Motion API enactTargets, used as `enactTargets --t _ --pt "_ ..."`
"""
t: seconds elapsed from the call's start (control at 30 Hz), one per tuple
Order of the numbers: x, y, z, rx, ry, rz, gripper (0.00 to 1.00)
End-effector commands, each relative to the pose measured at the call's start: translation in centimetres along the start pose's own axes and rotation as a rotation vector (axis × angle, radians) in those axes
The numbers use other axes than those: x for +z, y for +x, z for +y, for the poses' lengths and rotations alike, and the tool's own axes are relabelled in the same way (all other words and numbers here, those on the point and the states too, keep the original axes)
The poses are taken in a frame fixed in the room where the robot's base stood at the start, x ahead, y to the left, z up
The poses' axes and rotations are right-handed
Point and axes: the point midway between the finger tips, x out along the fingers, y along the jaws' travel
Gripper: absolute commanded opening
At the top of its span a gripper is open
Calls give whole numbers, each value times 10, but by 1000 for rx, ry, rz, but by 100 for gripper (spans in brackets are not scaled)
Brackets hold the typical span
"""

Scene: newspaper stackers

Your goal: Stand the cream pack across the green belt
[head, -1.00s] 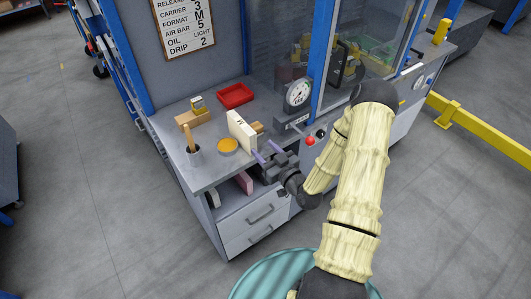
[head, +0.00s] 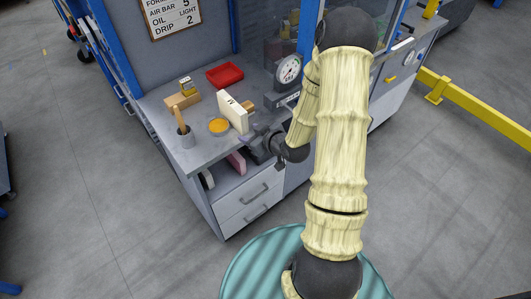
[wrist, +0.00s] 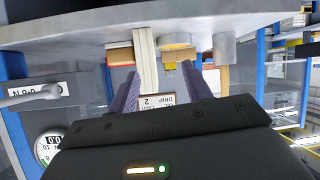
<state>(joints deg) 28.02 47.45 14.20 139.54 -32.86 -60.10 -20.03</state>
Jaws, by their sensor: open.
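The cream pack (head: 233,112) stands upright on edge on the grey bench top (head: 205,155), near its front edge. A dark letter shows on its end. In the wrist view, which is upside down, the cream pack (wrist: 146,60) appears ahead, between the lines of the fingers. My gripper (head: 250,138) is open and empty at the bench's front edge, just in front of the pack and apart from it. Its two purple fingers also show in the wrist view (wrist: 160,72). I cannot make out a green belt in the current views.
Near the pack are an orange disc (head: 219,125), a metal cup (head: 186,139) with a wooden-handled tool, a wooden block (head: 182,101) and a red tray (head: 225,74). A dial gauge (head: 289,69) stands right. A pink block (head: 236,162) lies on the shelf below.

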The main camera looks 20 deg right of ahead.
Motion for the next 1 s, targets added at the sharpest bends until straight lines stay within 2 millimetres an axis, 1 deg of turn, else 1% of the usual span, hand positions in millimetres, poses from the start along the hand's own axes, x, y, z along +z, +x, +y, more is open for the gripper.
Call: enactTargets --t 0.03,0.17,0.27,0.37,0.47,0.57,0.6,0.7,0.73,0.8,0.87,1.0 --pt "-5 -5 -1 5 -15 -63 49" --pt "-8 -24 -3 36 -8 -242 49" --pt "-12 -45 -6 71 19 -365 49" --pt "-18 -70 -11 110 64 -475 49" --pt "-24 -98 -21 147 128 -576 49" --pt "-30 -129 -35 177 206 -664 49" --pt "-32 -142 -42 185 241 -697 49" --pt "-36 -170 -60 196 325 -769 49" --pt "-37 -177 -64 196 347 -785 49" --pt "-38 -190 -74 195 387 -817 49" --pt "-38 -196 -79 194 407 -835 49" --pt "-37 -199 -82 193 419 -847 49"
